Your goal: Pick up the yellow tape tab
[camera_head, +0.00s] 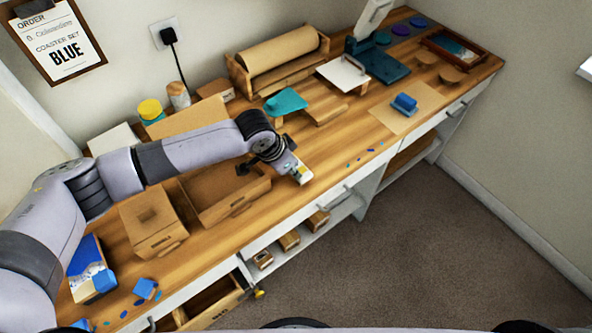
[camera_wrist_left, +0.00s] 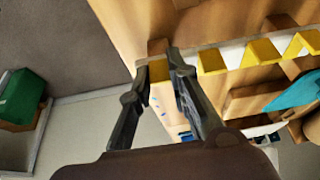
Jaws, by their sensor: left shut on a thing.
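My left gripper (camera_head: 292,167) is low over the table's front edge in the head view. In the left wrist view its fingers (camera_wrist_left: 160,68) close at the left end of a row of yellow tape tabs (camera_wrist_left: 262,52) on a pale strip. It is shut on a narrow piece in line with that row, which appears to be the end tab, largely hidden by the fingertips. A brown wooden end piece (camera_wrist_left: 157,47) sits just beyond the tips. My right gripper is not in view.
An open cardboard box (camera_head: 225,203) and a smaller box (camera_head: 152,222) stand left of the gripper. A teal piece (camera_head: 285,102) lies behind it. A blue block (camera_head: 404,103) on brown paper is to the right. A drawer (camera_head: 215,302) is open at the front.

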